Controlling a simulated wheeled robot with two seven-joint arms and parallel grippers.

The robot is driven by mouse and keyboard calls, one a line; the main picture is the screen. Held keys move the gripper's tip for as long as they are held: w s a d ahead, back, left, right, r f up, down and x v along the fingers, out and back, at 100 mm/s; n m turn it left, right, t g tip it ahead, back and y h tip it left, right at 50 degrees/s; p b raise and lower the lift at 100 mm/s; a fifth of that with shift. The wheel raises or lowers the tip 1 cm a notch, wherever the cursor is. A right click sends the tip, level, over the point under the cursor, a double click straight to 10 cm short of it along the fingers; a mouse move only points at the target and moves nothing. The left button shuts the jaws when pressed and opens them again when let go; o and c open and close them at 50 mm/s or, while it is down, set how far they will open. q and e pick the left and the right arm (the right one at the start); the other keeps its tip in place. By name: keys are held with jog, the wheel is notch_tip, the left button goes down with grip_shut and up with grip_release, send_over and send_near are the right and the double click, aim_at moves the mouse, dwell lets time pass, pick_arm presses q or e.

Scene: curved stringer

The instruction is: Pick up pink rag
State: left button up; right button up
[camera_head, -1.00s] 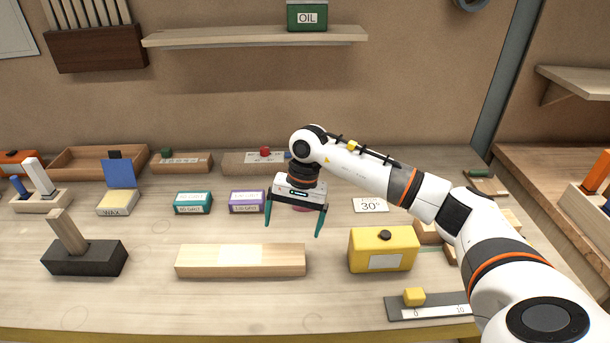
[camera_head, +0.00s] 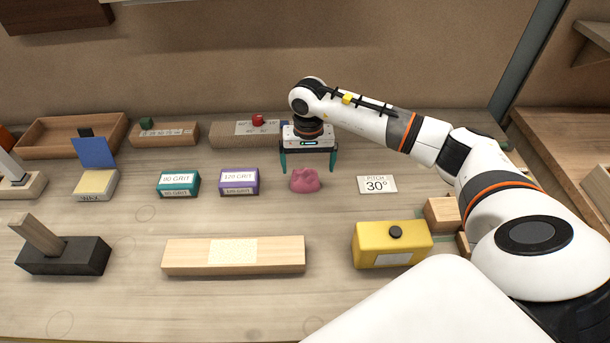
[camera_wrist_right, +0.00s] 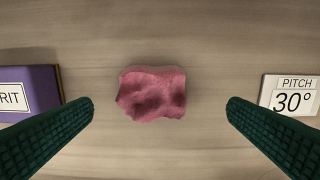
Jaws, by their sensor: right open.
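The pink rag (camera_head: 305,180) lies crumpled on the workbench, between the purple grit block and the pitch card. In the right wrist view the rag (camera_wrist_right: 151,93) sits near the middle, between the two finger lines and clear of both. My right gripper (camera_head: 308,172) is open and empty, with its green fingers pointing down above and just behind the rag in the head view. The fingertips (camera_wrist_right: 160,112) stand wide apart in the wrist view. My left gripper is not in view.
A purple grit block (camera_head: 239,182) is left of the rag, and a pitch 30° card (camera_head: 377,185) is to its right. A wooden bar (camera_head: 200,256) and a yellow box (camera_head: 370,245) lie nearer. Bare bench surrounds the rag.

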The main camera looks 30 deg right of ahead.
aim_at(305, 172)
jog(key=shift+f, duration=0.35)
jog(key=f, duration=0.1)
jog(key=f+p, duration=0.2)
jog(key=shift+w+a+f, duration=0.25)
jog(key=shift+a, duration=0.05)
jog(key=shift+f, duration=0.5)
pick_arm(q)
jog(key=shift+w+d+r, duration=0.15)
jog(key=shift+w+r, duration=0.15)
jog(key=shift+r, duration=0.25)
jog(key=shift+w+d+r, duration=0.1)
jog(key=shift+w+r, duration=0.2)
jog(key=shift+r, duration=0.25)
pick_arm(e)
jog(key=c, duration=1.1)
jog(key=shift+o, duration=0.2)
notch_tip(305, 172, up, 9)
jog(key=shift+f+b, duration=0.1)
jog(key=shift+b, duration=1.1)
jog(key=shift+r, duration=0.6)
jog(key=o, duration=0.4)
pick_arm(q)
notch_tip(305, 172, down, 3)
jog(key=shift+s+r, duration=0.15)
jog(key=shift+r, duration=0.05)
pick_arm(e)
jog(key=c, duration=0.3)
